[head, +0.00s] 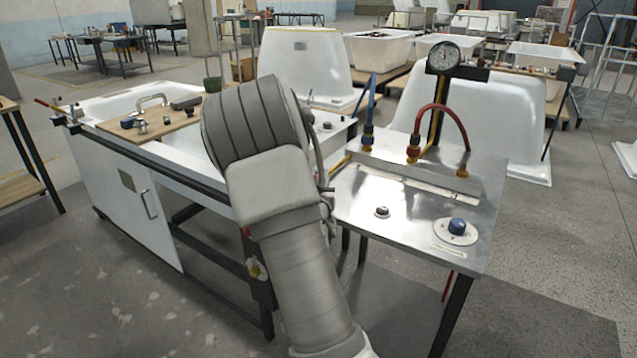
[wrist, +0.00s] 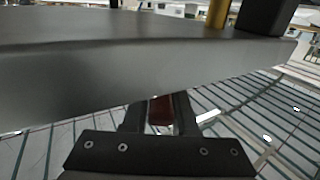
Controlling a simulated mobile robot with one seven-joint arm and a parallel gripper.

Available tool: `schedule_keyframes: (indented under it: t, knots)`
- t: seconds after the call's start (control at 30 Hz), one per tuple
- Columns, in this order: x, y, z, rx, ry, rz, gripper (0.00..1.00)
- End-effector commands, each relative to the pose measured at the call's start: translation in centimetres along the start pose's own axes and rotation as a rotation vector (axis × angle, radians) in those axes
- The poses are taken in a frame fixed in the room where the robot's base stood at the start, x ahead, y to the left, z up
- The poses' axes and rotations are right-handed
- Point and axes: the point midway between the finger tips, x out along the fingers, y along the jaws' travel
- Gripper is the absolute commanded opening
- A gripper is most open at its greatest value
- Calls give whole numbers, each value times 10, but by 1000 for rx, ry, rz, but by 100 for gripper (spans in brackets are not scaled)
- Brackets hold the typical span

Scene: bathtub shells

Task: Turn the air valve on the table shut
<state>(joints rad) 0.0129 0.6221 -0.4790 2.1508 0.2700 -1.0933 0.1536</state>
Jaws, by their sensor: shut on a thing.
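The steel-topped table (head: 405,215) stands right of my arm in the head view. It carries a blue knob (head: 457,226) on a round pale plate and a small dark knob (head: 382,211). I cannot tell which fitting is the air valve. My arm hides my gripper in the head view. In the wrist view my gripper (wrist: 159,112) is shut on a small reddish-brown piece (wrist: 160,110), mostly hidden between the fingers. A grey slab edge (wrist: 120,75) lies just beyond the fingers, with a yellow tube (wrist: 218,12) above it.
A pressure gauge (head: 443,57) stands at the table's back, with a blue hose (head: 369,98) and a red hose (head: 440,107). A white tub bench (head: 130,190) is at the left. White tub shells (head: 305,55) stand behind. Floor is clear at front right.

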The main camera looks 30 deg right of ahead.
Motion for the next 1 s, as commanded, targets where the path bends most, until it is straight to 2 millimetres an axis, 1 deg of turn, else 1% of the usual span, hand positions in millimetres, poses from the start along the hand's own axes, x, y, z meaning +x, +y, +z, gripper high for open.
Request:
schedule_keyframes:
  t: [0.1,0.43,0.97,1.0]
  knots:
    - [0,4,3,0,2,-45,0]
    - [0,5,1,0,2,-140,0]
    - [1,5,-1,0,1,-159,0]
    - [1,5,-1,0,1,-159,31]
